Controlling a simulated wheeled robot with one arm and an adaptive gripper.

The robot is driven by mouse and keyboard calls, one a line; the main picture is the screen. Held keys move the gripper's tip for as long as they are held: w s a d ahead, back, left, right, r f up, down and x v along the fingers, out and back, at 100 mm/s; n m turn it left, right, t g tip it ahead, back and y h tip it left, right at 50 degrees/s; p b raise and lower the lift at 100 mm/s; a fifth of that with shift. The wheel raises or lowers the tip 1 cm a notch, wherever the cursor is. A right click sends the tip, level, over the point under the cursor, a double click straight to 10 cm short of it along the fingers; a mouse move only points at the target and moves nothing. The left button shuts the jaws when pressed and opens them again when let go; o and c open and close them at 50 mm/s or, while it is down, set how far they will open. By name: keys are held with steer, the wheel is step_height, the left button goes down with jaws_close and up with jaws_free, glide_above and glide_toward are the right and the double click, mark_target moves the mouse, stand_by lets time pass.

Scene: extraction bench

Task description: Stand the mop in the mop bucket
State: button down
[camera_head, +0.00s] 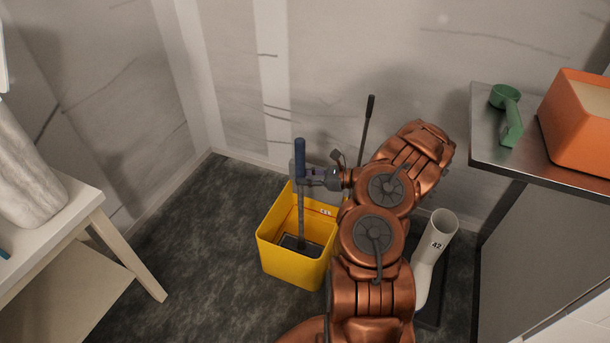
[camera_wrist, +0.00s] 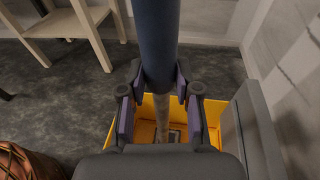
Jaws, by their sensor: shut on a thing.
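The mop (camera_head: 300,200) has a dark blue grip, a grey shaft and a flat dark head. It stands about upright, with its lower shaft and head inside the yellow mop bucket (camera_head: 284,262). I cannot tell whether the head rests on the bucket's floor. My gripper (camera_head: 302,178) is shut on the mop's handle, above the bucket's rim. In the wrist view, the blue handle (camera_wrist: 157,40) passes between the fingers (camera_wrist: 160,98), with the bucket (camera_wrist: 150,104) below. My arm hides the bucket's right side in the head view.
A black-tipped rod (camera_head: 367,118) stands behind my arm. A metal-topped table (camera_head: 482,135) at right holds a green scoop (camera_head: 509,115) and an orange box (camera_head: 570,135). A pale wooden table (camera_head: 75,230) stands left. Floor between is clear.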

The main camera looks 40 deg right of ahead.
stand_by(0.3)
steer(key=c, duration=0.7)
jaws_free()
steer(key=shift+c, duration=0.2)
steer(key=shift+c, duration=0.7)
